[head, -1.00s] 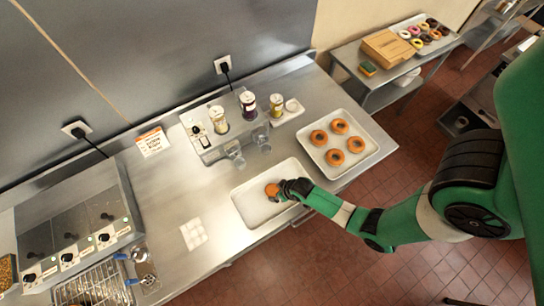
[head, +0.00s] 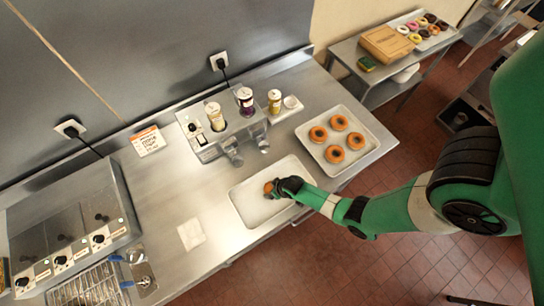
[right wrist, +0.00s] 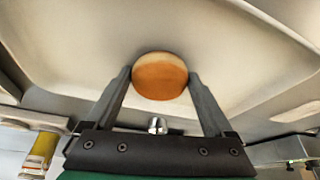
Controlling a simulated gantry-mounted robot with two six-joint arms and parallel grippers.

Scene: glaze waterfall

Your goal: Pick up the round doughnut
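The round doughnut (head: 268,188) is golden brown and sits at the fingertips of my right gripper (head: 277,188), over the left-middle part of the white tray (head: 247,212). In the right wrist view the doughnut (right wrist: 160,77) shows as a rounded piece with a pale upper band and no visible hole. The two dark fingers of the right gripper (right wrist: 160,82) meet its left and right sides, so the gripper looks shut on it. Whether it is clear of the tray bottom I cannot tell. My left gripper is not in view.
A second tray (head: 372,151) with several ring doughnuts stands to the right. A bottle station (head: 222,140) with metal cups is behind. A white square sheet (head: 191,234) lies left of the tray. A fryer with wire baskets (head: 90,288) is at the lower left.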

